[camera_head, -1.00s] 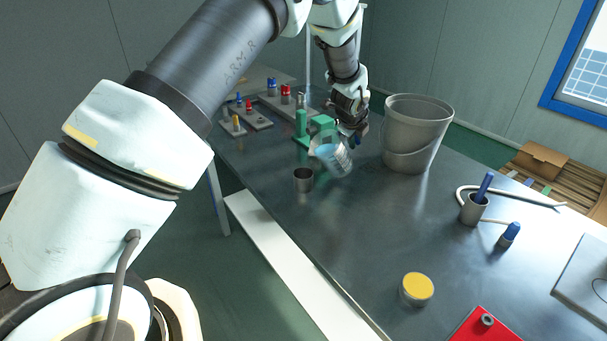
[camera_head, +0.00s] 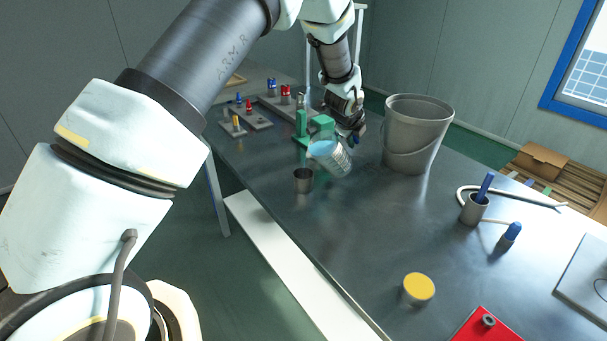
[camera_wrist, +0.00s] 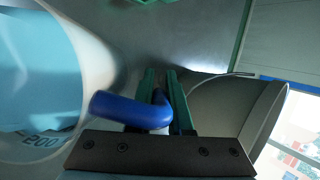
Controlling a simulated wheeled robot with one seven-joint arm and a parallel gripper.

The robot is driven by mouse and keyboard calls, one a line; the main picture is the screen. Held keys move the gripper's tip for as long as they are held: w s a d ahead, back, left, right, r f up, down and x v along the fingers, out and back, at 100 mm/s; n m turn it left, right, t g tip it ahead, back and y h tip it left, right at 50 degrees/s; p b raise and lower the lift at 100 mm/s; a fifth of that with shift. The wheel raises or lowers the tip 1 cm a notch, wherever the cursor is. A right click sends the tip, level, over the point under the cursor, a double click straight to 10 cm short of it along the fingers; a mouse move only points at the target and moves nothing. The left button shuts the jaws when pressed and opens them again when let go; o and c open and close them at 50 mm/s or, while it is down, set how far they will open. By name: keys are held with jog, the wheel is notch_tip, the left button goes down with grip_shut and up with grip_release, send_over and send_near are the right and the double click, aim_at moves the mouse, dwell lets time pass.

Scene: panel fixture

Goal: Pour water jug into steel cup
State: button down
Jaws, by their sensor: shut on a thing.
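The water jug (camera_head: 330,158) is clear with blue water in it. It is tilted above the table, its mouth toward the left, up and to the right of the steel cup. The steel cup (camera_head: 303,181) stands upright on the table near its left edge. My gripper (camera_head: 354,134) is shut on the jug's blue handle. In the wrist view the blue handle (camera_wrist: 122,108) lies between the green fingers (camera_wrist: 165,100), and the jug (camera_wrist: 85,75) with its water fills the left side. The cup does not show in the wrist view. No falling water can be made out.
A large grey bucket (camera_head: 415,135) stands close right of my gripper. Green blocks (camera_head: 303,125) and panels with coloured plugs (camera_head: 262,116) lie behind. A yellow-lidded jar (camera_head: 418,288) and a holder with a blue item (camera_head: 474,208) stand nearer. The table's middle is clear.

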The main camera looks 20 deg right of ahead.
jog(key=shift+a+r+h+b, duration=0.4)
jog(key=shift+a+r+h, duration=0.05)
jog(key=shift+h, duration=0.25)
dwell(2.4)
jog(key=shift+d+f+m+y+p, duration=0.2)
jog(key=shift+d+f+y+p, duration=0.55)
jog(key=shift+d+y+p, duration=0.25)
jog(key=shift+d+f+m+y+p, duration=0.2)
jog(key=shift+d+f+y+p, duration=0.6)
jog(key=shift+y, duration=0.3)
jog(key=shift+d+f+m+y, duration=0.15)
jog(key=shift+d+f+y, duration=0.1)
jog(key=shift+f+y, duration=0.3)
jog(key=shift+d+f+m+y, duration=0.15)
jog(key=shift+d+f+y, duration=0.1)
jog(key=shift+f+y, duration=0.3)
jog(key=shift+d+f+y+b, duration=0.15)
jog(key=shift+f+y+b, duration=0.55)
jog(key=shift+f, duration=0.2)
